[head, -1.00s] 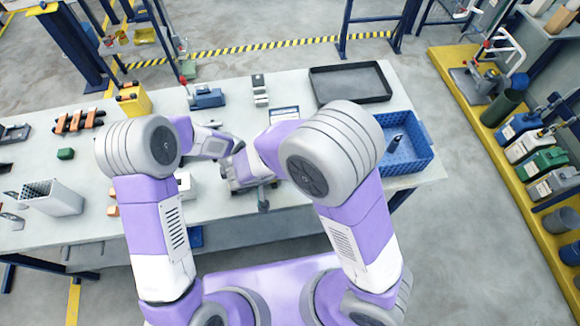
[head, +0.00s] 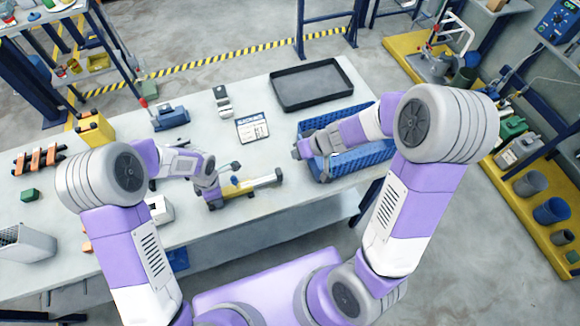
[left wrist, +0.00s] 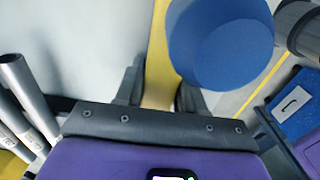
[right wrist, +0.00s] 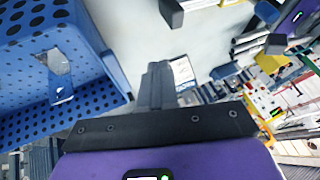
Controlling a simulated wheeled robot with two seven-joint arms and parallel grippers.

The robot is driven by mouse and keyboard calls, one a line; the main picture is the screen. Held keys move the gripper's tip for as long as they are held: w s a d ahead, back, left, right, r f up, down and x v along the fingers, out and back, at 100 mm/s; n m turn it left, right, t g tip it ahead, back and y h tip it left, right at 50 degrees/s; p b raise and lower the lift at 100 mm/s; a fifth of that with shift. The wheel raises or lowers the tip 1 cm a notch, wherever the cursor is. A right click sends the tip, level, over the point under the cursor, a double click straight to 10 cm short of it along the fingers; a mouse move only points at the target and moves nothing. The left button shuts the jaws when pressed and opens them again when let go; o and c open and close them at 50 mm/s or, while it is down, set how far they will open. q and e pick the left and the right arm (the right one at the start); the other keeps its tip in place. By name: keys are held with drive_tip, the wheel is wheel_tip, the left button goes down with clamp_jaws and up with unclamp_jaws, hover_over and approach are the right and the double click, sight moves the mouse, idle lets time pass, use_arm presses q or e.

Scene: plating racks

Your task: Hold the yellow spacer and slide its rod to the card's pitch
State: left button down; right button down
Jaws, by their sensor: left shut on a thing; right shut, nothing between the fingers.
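The yellow spacer (head: 243,187) lies near the front of the bench, a yellow bar with grey end parts. My left gripper (head: 213,190) is shut on it toward its left end. In the left wrist view, a yellow strip of the spacer (left wrist: 158,75) runs between the left fingers (left wrist: 160,97). The rod cannot be told apart clearly. The card (head: 252,127), white with dark print, lies flat behind the spacer; part of it shows in the right wrist view (right wrist: 183,74). My right gripper (head: 303,150) is shut and empty beside the blue crate, its fingers together in the right wrist view (right wrist: 156,85).
The blue perforated crate (head: 348,160) stands right of the spacer, partly behind my right arm. A black tray (head: 312,84) lies behind it. A blue vise-like device (head: 171,118) and a yellow box (head: 95,130) stand further left.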

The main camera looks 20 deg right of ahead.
sight(281, 171)
drive_tip(key=s+d+y, duration=0.2)
drive_tip(key=s, duration=0.2)
drive_tip(key=shift+g, duration=0.4)
drive_tip(key=x, duration=0.9)
drive_tip(key=shift+w+a+f, duration=0.15)
drive_tip(key=shift+w+f, duration=0.05)
drive_tip(key=shift+w, duration=0.2)
drive_tip(key=shift+a, duration=0.65)
